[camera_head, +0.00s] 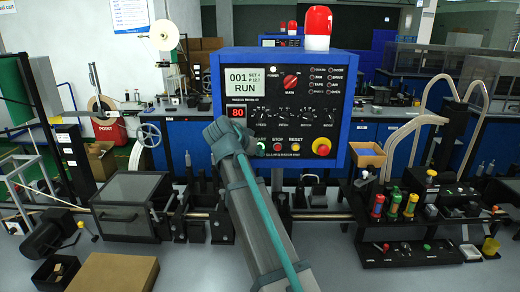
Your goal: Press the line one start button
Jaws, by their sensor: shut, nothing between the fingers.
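The blue-framed control panel (335,105) stands upright in the middle of the head view. Its green start button (262,148) sits at the left of the bottom row, under a partly covered label. My gripper (246,141) is at the end of my arm, in front of the panel's lower left and right beside the start button. It is shut and empty. My arm hides part of the panel there, and I cannot tell whether the fingertips touch the button.
A red stop button (278,148), a yellow reset button (295,146) and a larger red knob on yellow (321,146) are to the right. A red beacon (317,22) tops the panel.

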